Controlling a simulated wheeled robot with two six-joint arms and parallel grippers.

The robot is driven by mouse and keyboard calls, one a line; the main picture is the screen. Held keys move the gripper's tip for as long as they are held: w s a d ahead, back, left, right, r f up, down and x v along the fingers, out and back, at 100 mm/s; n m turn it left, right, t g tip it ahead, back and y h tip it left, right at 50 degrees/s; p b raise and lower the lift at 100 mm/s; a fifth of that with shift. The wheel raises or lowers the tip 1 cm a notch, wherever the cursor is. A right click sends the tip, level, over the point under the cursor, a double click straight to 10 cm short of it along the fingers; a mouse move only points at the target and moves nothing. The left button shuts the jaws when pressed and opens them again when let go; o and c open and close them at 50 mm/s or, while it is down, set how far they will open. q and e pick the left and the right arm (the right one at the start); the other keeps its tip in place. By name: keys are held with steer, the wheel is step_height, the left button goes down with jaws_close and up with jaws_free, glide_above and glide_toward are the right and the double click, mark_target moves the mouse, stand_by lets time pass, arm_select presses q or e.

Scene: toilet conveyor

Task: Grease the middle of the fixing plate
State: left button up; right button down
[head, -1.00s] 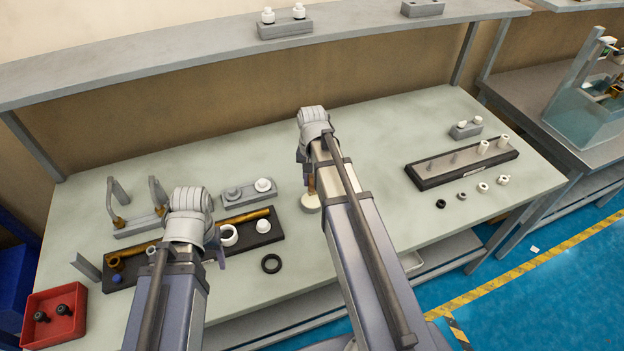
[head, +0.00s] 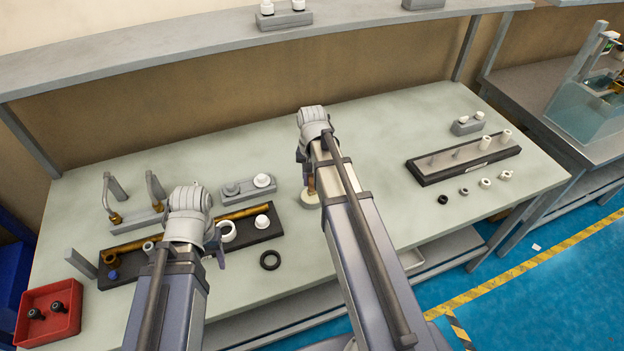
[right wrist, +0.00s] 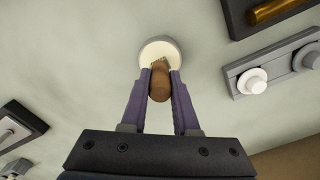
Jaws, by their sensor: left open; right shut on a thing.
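My right gripper (head: 307,178) is near the table's middle, shut on a brown-handled tool, likely a brush (right wrist: 160,84). The brush points down over a round cream pot (right wrist: 151,51), also in the head view (head: 309,202); I cannot tell if its tip touches the contents. My left gripper (head: 218,256) is open beside a white ring, its fingers mostly hidden by my wrist. Which thing is the fixing plate is unclear: a long dark block with a grey top (head: 450,163) and upright pegs lies at right, and a small grey plate (head: 236,191) with round fittings lies left of the pot.
A dark tray (head: 268,232) with brass pipes, a white ring and a white cap lies at left. A black ring (head: 270,260) is in front of it. A red box (head: 75,330) is at the left edge. Small rings lie before the right block.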

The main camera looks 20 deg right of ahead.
arm_select(q)
steer(key=shift+f+b, duration=0.55)
arm_select(e)
steer(key=shift+f, duration=0.55)
stand_by(0.8)
steer(key=shift+r, duration=0.1)
step_height(320, 180, up, 7)
steer(key=p, duration=0.7)
arm_select(q)
step_height(320, 180, up, 7)
arm_select(e)
steer(key=shift+f+b, duration=0.6)
steer(key=shift+f, duration=0.15)
arm_select(q)
steer(key=shift+f, duration=0.55)
arm_select(e)
steer(key=shift+r, duration=0.15)
steer(key=c, duration=1.2)
jaws_free()
steer(key=shift+c, duration=0.2)
jaws_close()
